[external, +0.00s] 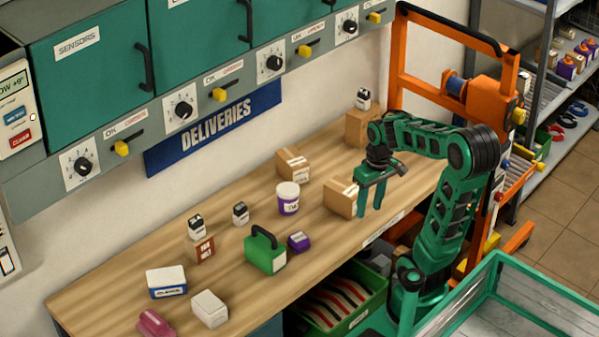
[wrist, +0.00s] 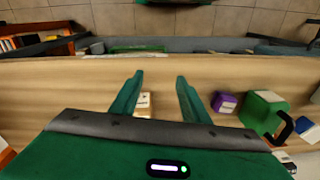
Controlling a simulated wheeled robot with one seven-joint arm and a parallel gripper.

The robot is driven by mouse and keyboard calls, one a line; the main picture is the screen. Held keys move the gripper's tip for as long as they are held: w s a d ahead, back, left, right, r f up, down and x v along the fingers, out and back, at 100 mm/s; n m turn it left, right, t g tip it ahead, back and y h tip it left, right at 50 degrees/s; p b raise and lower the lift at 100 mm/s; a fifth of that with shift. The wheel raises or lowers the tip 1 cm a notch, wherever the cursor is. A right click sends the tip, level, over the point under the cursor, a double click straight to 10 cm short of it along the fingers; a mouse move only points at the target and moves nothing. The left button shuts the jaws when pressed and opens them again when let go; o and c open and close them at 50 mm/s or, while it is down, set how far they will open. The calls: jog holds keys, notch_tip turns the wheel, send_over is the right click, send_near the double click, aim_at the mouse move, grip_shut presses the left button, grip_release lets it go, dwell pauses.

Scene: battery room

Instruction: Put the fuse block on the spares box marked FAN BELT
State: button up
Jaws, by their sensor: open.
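I cannot read the small labels, so I cannot tell for sure which piece is the fuse block or which box is marked FAN BELT. Small black-and-white blocks stand on the bench (external: 108,290): one block (external: 240,213) alone, one (external: 196,222) on a brown box (external: 201,249), one (external: 363,97) on a cardboard box (external: 358,128). More cardboard boxes stand at the back (external: 293,164) and near my gripper (external: 341,198). My gripper (external: 370,207) is open and empty, pointing down beside the nearer box. In the wrist view that box (wrist: 145,103) shows partly between the fingers (wrist: 160,79).
A purple-and-white tub (external: 288,198), a green handled case (external: 265,251) and a purple block (external: 299,242) stand mid-bench. A blue-and-white box (external: 166,281), a white box (external: 209,308) and a pink piece (external: 155,323) are at left. Teal cabinets (external: 90,58) overhang the back.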

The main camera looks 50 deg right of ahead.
jog(key=s+d+m+g, duration=0.1)
jog(key=s+m, duration=0.3)
jog(key=s, duration=0.6)
jog(key=shift+s+d+f+m, duration=0.35)
jog(key=shift+d+f+m, duration=0.1)
jog(key=shift+d, duration=0.45)
